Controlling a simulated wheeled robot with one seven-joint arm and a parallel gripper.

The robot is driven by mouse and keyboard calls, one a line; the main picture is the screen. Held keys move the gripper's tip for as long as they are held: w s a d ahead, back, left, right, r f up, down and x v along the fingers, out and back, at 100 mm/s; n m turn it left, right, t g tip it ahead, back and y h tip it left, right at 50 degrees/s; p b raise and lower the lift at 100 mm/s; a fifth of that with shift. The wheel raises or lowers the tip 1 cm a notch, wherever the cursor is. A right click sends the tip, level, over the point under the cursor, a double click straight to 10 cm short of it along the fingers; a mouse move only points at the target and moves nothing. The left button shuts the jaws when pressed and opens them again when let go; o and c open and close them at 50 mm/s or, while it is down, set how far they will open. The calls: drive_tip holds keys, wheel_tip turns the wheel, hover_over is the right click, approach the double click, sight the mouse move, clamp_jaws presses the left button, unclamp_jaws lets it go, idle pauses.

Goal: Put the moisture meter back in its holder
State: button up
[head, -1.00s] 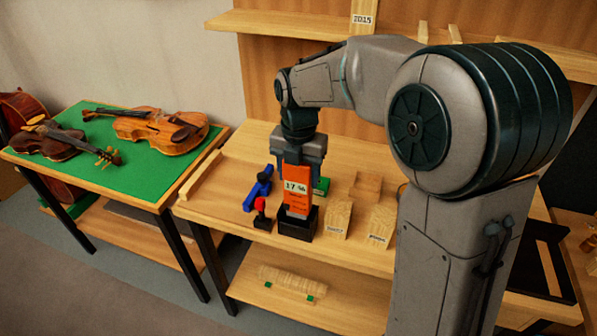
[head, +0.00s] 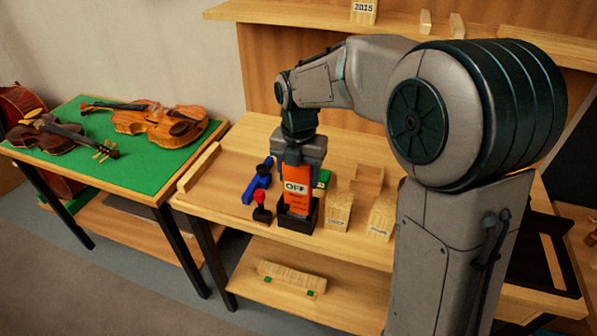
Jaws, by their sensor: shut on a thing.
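The orange moisture meter (head: 297,200) stands upright with its lower end inside the black holder (head: 296,222) on the wooden bench. Its label panel reads "OFF". My gripper (head: 300,165) points straight down over the holder and is shut on the upper part of the meter. The fingertips are partly hidden behind the meter, and the holder's walls hide the meter's bottom end.
A blue tool (head: 257,182) and a red-knobbed black piece (head: 261,208) stand close on the left. Wooden blocks (head: 338,210) stand close on the right, with a green item (head: 324,178) behind. Violins lie on the green-topped table (head: 150,178).

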drive_tip(key=shift+f+b, duration=0.45)
drive_tip(key=shift+f, duration=0.35)
drive_tip(key=o, duration=1.3)
